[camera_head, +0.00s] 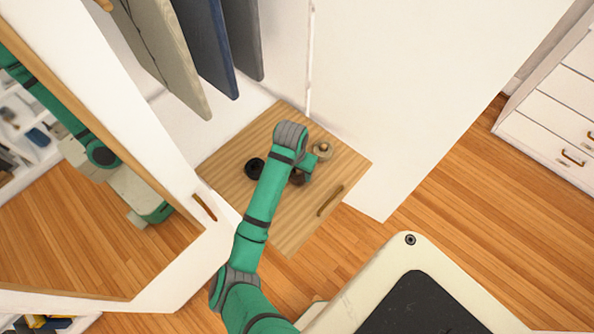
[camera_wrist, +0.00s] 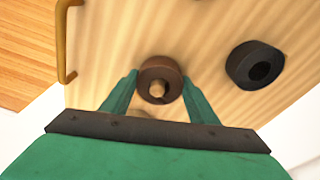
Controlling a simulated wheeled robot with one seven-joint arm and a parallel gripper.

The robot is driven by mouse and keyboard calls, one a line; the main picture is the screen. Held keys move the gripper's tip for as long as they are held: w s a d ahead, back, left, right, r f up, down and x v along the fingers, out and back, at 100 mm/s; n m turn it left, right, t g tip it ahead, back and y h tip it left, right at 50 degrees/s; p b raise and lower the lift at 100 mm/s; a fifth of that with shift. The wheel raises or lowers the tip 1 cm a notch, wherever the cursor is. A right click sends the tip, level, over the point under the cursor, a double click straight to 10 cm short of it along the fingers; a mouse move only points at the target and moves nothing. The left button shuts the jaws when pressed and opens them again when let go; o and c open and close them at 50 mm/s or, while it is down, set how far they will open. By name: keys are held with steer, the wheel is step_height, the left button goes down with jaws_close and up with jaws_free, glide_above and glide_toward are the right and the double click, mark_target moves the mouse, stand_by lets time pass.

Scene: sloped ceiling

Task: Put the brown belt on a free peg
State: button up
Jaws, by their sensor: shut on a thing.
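The brown belt (camera_wrist: 147,74) is a round coil between the fingertips of my gripper (camera_wrist: 160,78) in the wrist view. My gripper is shut on it, one finger on each side. A light wooden peg end (camera_wrist: 157,90) shows in the middle of the coil; how far the coil sits down over it I cannot tell. In the head view the brown belt (camera_head: 298,179) is partly hidden by my arm, over the wooden panel (camera_head: 285,236). A black coil (camera_head: 254,168) lies to its left; it also shows in the wrist view (camera_wrist: 240,66).
A beige coil (camera_head: 318,154) with a peg in its centre stands at the panel's upper right. The panel has a bar handle (camera_head: 330,201). Hanging garments (camera_head: 160,50) are above left. A mirrored door (camera_head: 90,245) stands open at left.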

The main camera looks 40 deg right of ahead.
steer(key=o, duration=1.2)
steer(key=shift+s+d, duration=0.1)
steer(key=shift+s, duration=0.05)
steer(key=shift+r, duration=0.1)
steer(key=r, duration=0.3)
steer(key=a+r, duration=0.1)
steer(key=r, duration=0.5)
steer(key=shift+a, duration=0.25)
steer(key=shift+s+a+r, duration=0.1)
steer(key=shift+s+r, duration=0.1)
steer(key=shift+r, duration=0.55)
